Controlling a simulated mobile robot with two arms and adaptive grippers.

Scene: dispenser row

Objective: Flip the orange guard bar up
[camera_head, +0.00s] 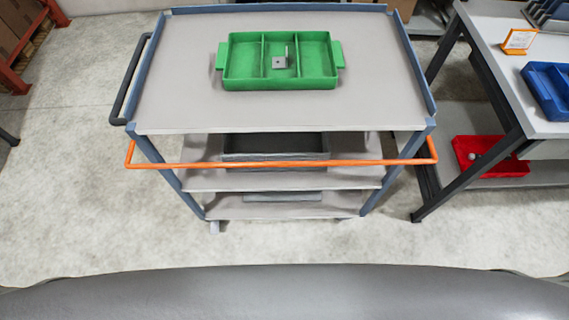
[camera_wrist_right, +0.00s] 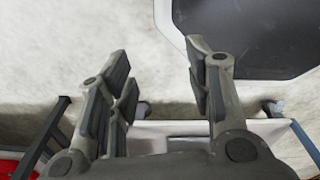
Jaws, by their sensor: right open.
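The orange guard bar (camera_head: 285,163) runs across the near side of the grey-blue cart (camera_head: 180,100), below the level of its top shelf. Its two ends bend toward the cart's front posts. In the right wrist view my right gripper (camera_wrist_right: 158,72) is open, with nothing between its fingers. The cart's edge (camera_wrist_right: 190,128) shows beyond it at the bottom of that view. The guard bar cannot be made out there. No gripper shows in the head view, and my left gripper is in neither view.
A green divided tray (camera_head: 232,84) holding a small metal bracket (camera_head: 280,62) stands on the cart's top. A dark bin (camera_head: 270,145) sits on a lower shelf. At right, a workbench (camera_head: 500,70) holds a blue bin (camera_head: 548,88), with a red bin (camera_head: 505,166) below. Floor before the cart is clear.

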